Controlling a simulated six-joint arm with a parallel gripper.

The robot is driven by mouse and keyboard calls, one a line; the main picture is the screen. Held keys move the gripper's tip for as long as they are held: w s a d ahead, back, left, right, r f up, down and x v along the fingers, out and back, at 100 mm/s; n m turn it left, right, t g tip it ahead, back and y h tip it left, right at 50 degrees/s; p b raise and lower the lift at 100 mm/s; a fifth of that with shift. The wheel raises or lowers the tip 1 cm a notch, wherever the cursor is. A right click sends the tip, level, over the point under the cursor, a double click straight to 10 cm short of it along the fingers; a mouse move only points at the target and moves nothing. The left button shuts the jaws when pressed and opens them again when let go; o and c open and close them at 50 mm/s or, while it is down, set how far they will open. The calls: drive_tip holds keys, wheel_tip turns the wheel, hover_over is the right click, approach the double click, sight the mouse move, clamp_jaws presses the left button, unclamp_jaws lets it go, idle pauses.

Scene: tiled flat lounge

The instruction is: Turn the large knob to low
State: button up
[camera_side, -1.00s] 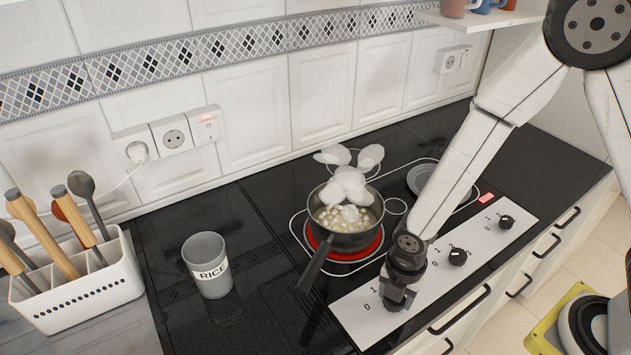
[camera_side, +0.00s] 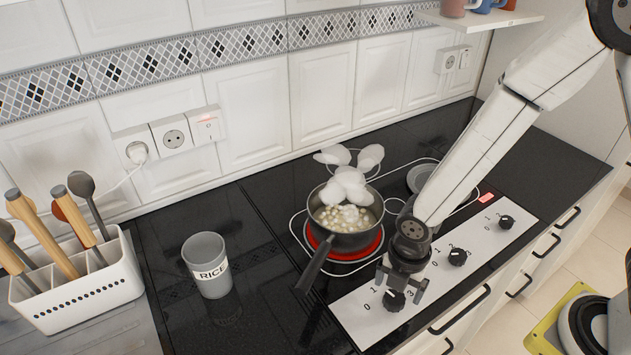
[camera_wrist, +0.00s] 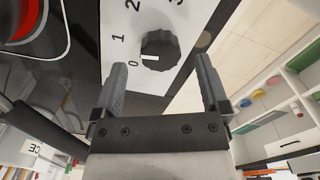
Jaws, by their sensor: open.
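The black ridged knob (camera_side: 394,300) nearest the camera sits at the left end of the white control panel (camera_side: 358,315). In the wrist view the knob (camera_wrist: 160,50) has a white mark on its lower left, facing the printed 0; 1, 2 and part of a 3 also show around it. My gripper (camera_side: 401,284) is just above this knob. In the wrist view my gripper (camera_wrist: 161,68) is open, with one finger on each side of the knob and visible gaps between.
Two more knobs (camera_side: 457,257) (camera_side: 506,222) sit farther along the panel. A pot (camera_side: 345,237) with whitish contents and steam stands on a glowing red burner (camera_side: 318,243), its handle toward the panel. A RICE canister (camera_side: 206,264) and utensil holder (camera_side: 80,297) stand left.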

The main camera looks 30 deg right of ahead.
sight(396, 295)
drive_tip(key=shift+r, duration=2.4)
drive_tip(key=shift+w+d+r+m, duration=0.1)
drive_tip(key=shift+d+r+m, duration=0.1)
drive_tip(key=shift+d+m, duration=0.3)
drive_tip(key=shift+w+d+r+m, duration=0.1)
drive_tip(key=shift+d+r+m, duration=0.05)
drive_tip(key=shift+m, duration=0.55)
drive_tip(key=d+r+m+t, duration=0.2)
drive_tip(key=d+r+m, duration=0.2)
drive_tip(key=d+m, duration=0.7)
drive_tip(key=m, duration=0.9)
drive_tip(key=shift+d+r+m+t, duration=0.15)
drive_tip(key=shift+r+m+t, duration=0.15)
drive_tip(key=shift+r, duration=0.05)
